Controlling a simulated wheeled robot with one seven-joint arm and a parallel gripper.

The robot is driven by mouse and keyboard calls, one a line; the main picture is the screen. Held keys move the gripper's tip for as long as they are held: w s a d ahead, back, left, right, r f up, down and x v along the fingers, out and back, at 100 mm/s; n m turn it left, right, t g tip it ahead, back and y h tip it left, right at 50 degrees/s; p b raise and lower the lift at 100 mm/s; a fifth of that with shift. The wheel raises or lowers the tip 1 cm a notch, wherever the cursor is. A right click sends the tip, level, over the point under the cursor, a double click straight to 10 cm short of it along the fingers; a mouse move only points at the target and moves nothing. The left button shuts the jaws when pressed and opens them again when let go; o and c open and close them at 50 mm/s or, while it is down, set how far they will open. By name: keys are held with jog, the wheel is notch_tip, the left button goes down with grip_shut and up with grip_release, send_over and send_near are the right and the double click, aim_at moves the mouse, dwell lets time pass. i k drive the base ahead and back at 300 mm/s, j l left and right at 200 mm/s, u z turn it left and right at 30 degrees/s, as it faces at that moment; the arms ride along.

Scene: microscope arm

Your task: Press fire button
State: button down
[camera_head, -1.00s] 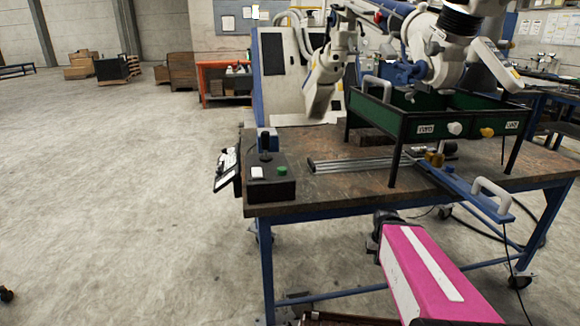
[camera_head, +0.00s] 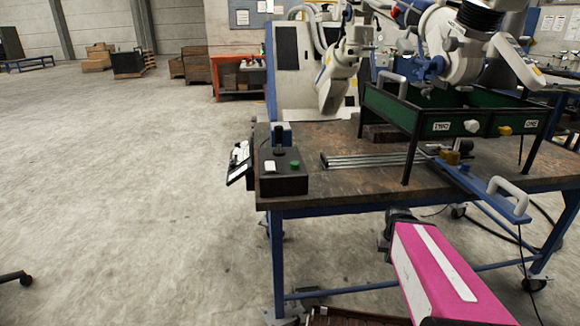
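A dark control box (camera_head: 283,185) sits at the left front corner of the workbench. I cannot read any mark that says which one is the fire button. My pink arm (camera_head: 440,275) reaches up from the bottom right. Its dark far end (camera_head: 399,222) is in front of the bench, to the right of the box and apart from it. I cannot make out gripper fingers there.
The workbench (camera_head: 345,187) has a green tray frame (camera_head: 455,127) on black legs at the right. A metal rail (camera_head: 370,160) lies mid-bench. A blue bar with a white handle (camera_head: 508,196) juts past the front edge. A white robot arm (camera_head: 338,72) stands behind.

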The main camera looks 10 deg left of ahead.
aim_at(295, 165)
jog(key=u, duration=1.4)
